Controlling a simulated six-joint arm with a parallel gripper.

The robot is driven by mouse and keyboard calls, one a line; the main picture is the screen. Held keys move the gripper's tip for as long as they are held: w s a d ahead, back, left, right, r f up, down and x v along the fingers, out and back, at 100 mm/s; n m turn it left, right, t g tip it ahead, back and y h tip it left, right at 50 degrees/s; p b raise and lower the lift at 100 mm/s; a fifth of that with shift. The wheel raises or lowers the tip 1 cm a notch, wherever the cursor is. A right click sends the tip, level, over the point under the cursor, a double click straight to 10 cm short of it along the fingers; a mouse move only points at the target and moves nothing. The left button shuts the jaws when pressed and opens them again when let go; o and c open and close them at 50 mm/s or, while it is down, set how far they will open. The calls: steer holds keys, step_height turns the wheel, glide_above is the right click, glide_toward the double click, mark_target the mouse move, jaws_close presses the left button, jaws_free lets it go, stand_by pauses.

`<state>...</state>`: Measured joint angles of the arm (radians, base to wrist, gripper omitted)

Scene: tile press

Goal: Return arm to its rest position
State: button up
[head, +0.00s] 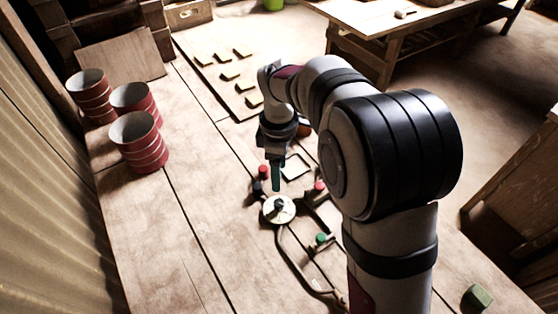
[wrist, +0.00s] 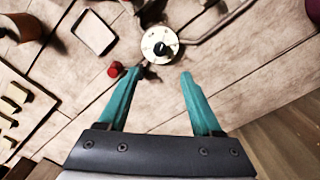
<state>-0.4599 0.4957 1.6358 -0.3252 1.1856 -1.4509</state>
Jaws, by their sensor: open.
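My gripper (wrist: 157,100) shows in the wrist view with its two teal fingers spread apart and nothing between them. In the head view my gripper (head: 276,182) points down above the table, just behind a round pale dial (head: 279,209) with a dark knob. The dial (wrist: 160,45) lies beyond the fingertips in the wrist view. A red knob (head: 264,171), another red knob (head: 319,186) and a green knob (head: 321,238) stand around the dial. A red knob (wrist: 115,69) also shows left of the fingers in the wrist view.
Three red striped cups (head: 138,141) stand at the left of the wooden table (head: 200,240). Several tan tiles (head: 230,75) lie on a board at the back. A square frame (head: 296,166) lies near my gripper. A green block (head: 478,296) sits at the front right. The front left table is clear.

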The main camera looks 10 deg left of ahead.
steer(key=shift+r, duration=1.7)
steer(key=s+d+r+m, duration=0.4)
steer(key=s+d+m, duration=0.2)
steer(key=d, duration=0.1)
steer(key=s+d+f+m+y, duration=0.1)
steer(key=s+d+m, duration=0.3)
steer(key=s+m, duration=0.5)
steer(key=s+d+m, duration=0.4)
steer(key=s+m, duration=0.4)
steer(key=s, duration=0.2)
steer(key=shift+d+f+m+y, duration=0.15)
steer(key=shift+f+m+y, duration=0.2)
steer(key=shift+m+y, duration=0.05)
